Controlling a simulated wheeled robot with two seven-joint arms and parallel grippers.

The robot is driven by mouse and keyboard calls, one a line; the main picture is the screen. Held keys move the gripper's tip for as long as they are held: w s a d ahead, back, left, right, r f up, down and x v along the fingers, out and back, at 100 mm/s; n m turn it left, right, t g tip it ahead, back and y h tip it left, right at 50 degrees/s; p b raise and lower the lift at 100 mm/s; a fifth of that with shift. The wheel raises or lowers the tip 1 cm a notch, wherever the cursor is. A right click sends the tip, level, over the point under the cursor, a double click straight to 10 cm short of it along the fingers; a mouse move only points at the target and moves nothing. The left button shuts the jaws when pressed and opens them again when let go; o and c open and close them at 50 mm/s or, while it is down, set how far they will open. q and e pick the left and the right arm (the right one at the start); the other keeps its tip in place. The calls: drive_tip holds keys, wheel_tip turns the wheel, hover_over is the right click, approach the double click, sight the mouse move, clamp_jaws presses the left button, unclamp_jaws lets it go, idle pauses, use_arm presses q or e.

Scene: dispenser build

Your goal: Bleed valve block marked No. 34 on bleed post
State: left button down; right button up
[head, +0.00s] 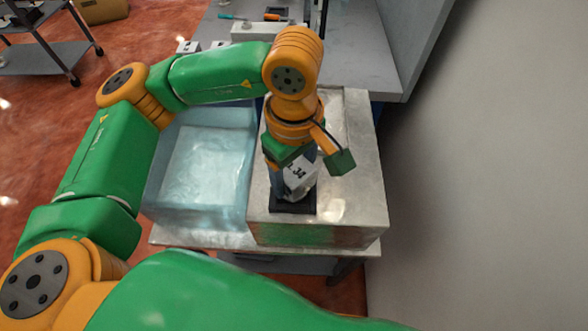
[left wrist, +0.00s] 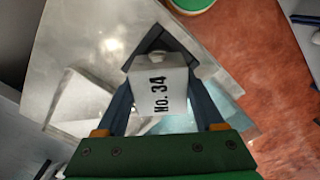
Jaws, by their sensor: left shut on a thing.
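The white valve block marked No. 34 (head: 300,174) is held between the fingers of my left gripper (head: 291,180). In the left wrist view the block (left wrist: 158,92) sits between the two blue-grey fingers, its lettering facing the camera and a small round nub at its far end. A black square base (head: 293,205) lies just under the block on the metal worktop; it also shows behind the block in the left wrist view (left wrist: 180,42). The bleed post itself is hidden, so I cannot tell whether the block touches it. My right gripper is not in view.
A clear tub of bluish liquid (head: 205,175) stands left of the metal worktop (head: 350,165). Two white blocks (head: 188,46) (head: 220,44) and tools lie on the grey bench (head: 365,70) behind. A wall (head: 500,150) closes off the right side.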

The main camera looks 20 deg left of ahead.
sight(294, 168)
use_arm(q)
drive_tip(key=shift+f, duration=0.25)
drive_tip(key=shift+c, duration=1.4)
unclamp_jaws()
wheel_tip(294, 168, up, 11)
drive_tip(key=p, duration=0.6)
drive_tip(key=shift+p, duration=0.4)
drive_tip(key=shift+s, duration=0.1)
